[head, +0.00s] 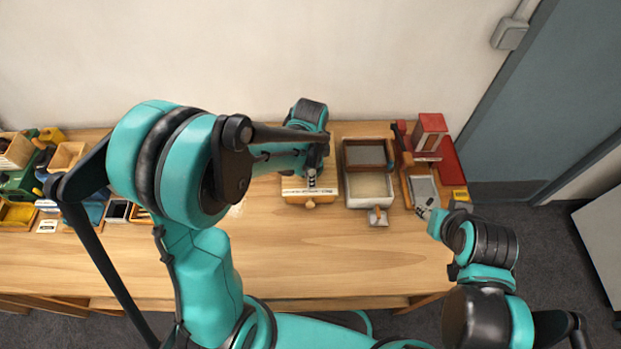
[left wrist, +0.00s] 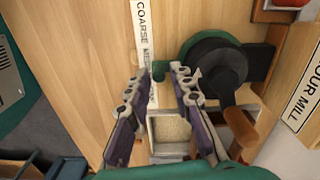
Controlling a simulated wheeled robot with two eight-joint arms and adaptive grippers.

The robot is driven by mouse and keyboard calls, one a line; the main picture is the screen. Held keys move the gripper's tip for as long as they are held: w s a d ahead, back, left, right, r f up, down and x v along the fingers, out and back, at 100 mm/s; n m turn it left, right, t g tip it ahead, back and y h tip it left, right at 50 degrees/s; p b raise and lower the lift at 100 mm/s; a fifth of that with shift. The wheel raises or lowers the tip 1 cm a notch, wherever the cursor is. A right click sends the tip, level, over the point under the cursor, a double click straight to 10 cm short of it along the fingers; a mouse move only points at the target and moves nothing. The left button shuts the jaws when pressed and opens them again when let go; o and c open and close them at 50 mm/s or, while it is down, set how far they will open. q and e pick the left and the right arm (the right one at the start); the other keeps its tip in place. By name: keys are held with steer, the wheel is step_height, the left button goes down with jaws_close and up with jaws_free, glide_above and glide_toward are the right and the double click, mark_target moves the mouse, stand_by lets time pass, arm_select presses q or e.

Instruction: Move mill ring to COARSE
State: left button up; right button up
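In the left wrist view, the mill ring (left wrist: 186,62) is a green ring around a black round hub (left wrist: 215,72). Its small green tab (left wrist: 160,70) points at a white scale strip (left wrist: 143,25), beside what looks like the word MEDIUM. COARSE is printed further up the strip. My left gripper (left wrist: 158,80) is open, with a finger on either side of the tab; I cannot tell if either touches it. In the head view my left arm hides most of the mill, above its wooden base (head: 296,197). My right gripper (head: 428,209) is by a grey tray at right; its opening is unclear.
A box of pale meal (left wrist: 168,130) and a FLOUR MILL label (left wrist: 303,95) are close to the left gripper. Two boxes (head: 352,192) and a red device (head: 430,133) stand right of the mill. Several containers crowd the table's left end. The front of the table (head: 310,260) is clear.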

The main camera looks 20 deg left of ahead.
arm_select(q)
steer(key=shift+s+f, duration=0.1)
steer(key=shift+f, duration=0.4)
jaws_close()
steer(key=shift+a, duration=0.2)
steer(key=a+m, duration=0.1)
steer(key=m+b, duration=0.1)
steer(key=m, duration=0.1)
steer(key=shift+s+a+m, duration=0.1)
steer(key=shift+a+m, duration=0.2)
steer(key=shift+a, duration=0.1)
steer(key=shift+a+m+b, duration=0.3)
steer(key=shift+a+m, duration=0.45)
steer(key=shift+m, duration=0.55)
jaws_free()
